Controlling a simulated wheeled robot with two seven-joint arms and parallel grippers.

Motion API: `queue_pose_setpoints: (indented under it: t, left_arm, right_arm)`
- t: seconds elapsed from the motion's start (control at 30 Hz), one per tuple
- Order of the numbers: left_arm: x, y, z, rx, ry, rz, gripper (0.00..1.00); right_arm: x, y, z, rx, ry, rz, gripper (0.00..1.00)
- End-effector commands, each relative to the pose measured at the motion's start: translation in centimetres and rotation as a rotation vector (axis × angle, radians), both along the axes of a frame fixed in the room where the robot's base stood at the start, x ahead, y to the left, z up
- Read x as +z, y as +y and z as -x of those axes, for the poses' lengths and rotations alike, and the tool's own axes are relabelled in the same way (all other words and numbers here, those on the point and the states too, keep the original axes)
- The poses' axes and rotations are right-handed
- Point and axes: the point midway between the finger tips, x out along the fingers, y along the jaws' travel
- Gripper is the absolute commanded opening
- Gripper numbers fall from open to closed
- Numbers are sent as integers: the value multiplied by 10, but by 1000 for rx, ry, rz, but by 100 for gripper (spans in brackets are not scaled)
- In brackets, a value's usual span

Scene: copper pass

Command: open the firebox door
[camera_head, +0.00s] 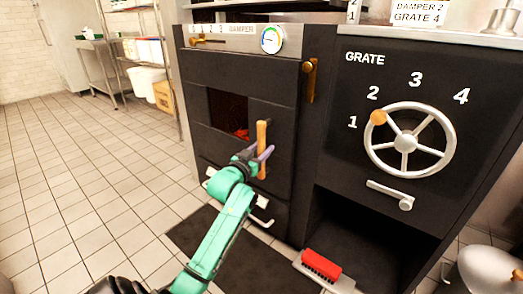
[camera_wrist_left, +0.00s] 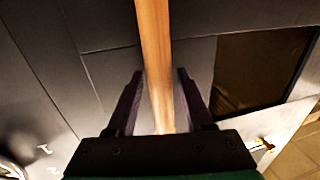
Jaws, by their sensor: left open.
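The black firebox door (camera_head: 222,160) is on the left part of the stove front, with a dark window showing a red glow; it appears shut. Its upright wooden handle (camera_head: 261,132) is near the door's right side. My left gripper (camera_head: 258,157) is at the handle, fingers open. In the left wrist view the handle (camera_wrist_left: 154,40) runs between the two spread fingers (camera_wrist_left: 159,75), with gaps visible on both sides. A brass latch (camera_head: 310,80) is at the door's upper right. My right gripper is not in view.
A grate wheel (camera_head: 405,142) with an orange knob and a lever (camera_head: 390,194) are on the right panel. A red brush (camera_head: 321,265) lies below, by an open dark recess (camera_head: 365,240). A dark mat (camera_head: 240,262) covers floor before the stove. Tiled floor at left is clear.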

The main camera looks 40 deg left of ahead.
Motion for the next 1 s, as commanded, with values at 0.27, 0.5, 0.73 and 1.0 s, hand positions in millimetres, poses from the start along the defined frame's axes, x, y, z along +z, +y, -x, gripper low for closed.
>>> queue_pose_setpoints:
  t: [0.27,0.5,0.73,1.0]
  left_arm:
    - [0,0,0,0,0,0,0]
    - [0,0,0,0,0,0,0]
    - [0,0,0,0,0,0,0]
    - [0,0,0,0,0,0,0]
  right_arm:
    - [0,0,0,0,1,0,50]
    - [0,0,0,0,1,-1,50]
    - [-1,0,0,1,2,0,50]
    - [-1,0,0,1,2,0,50]
